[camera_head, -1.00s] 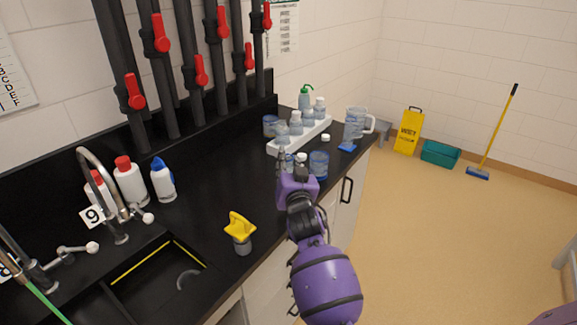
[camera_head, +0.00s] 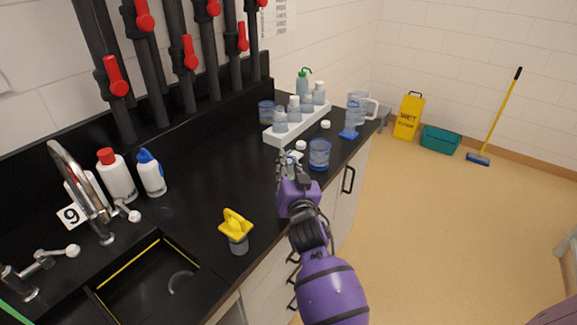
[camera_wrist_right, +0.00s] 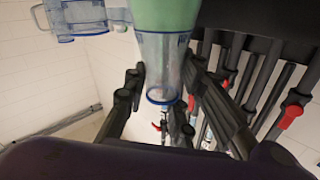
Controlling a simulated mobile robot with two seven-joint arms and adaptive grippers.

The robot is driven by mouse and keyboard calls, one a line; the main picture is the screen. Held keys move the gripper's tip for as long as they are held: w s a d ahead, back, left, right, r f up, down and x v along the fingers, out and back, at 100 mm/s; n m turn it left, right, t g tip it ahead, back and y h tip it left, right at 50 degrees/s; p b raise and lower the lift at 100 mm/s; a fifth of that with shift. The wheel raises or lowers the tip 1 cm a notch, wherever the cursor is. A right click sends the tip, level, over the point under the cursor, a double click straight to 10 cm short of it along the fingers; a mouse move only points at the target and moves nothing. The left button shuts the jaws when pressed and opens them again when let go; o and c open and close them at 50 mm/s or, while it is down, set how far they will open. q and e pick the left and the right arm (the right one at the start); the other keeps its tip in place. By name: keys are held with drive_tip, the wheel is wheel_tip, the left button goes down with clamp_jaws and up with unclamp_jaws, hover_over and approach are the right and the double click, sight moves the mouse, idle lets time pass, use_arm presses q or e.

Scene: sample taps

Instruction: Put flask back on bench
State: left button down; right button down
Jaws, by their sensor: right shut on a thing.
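My right gripper (camera_head: 287,166) is over the front part of the black bench (camera_head: 190,208), left of a clear beaker with blue marks (camera_head: 319,153). Its fingers are shut on a clear vessel, taken as the flask, mostly hidden in the head view. In the right wrist view the picture is upside down. There the flask (camera_wrist_right: 162,68) has a blue rim and pale green contents, between the fingers (camera_wrist_right: 165,95). I cannot tell whether its base touches the bench. My left gripper is not in view.
A white rack (camera_head: 313,120) with several bottles stands farther back, a clear jug (camera_head: 357,108) at its right. White caps lie near the rack. A yellow-topped item (camera_head: 236,230) stands by the sink (camera_head: 150,285). Bare bench lies left of the gripper.

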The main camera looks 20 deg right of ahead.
drive_tip(key=shift+f, duration=0.2)
drive_tip(key=c, duration=1.5)
unclamp_jaws()
drive_tip(key=shift+o, duration=0.2)
drive_tip(key=shift+r, duration=0.3)
drive_tip(key=shift+s+f, duration=0.1)
drive_tip(key=shift+s, duration=0.2)
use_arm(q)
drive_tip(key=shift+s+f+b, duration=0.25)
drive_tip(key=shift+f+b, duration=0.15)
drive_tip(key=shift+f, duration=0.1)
use_arm(e)
drive_tip(key=s+a, duration=0.1)
drive_tip(key=s, duration=1)
drive_tip(key=shift+s+a, duration=0.15)
drive_tip(key=shift+a, duration=0.05)
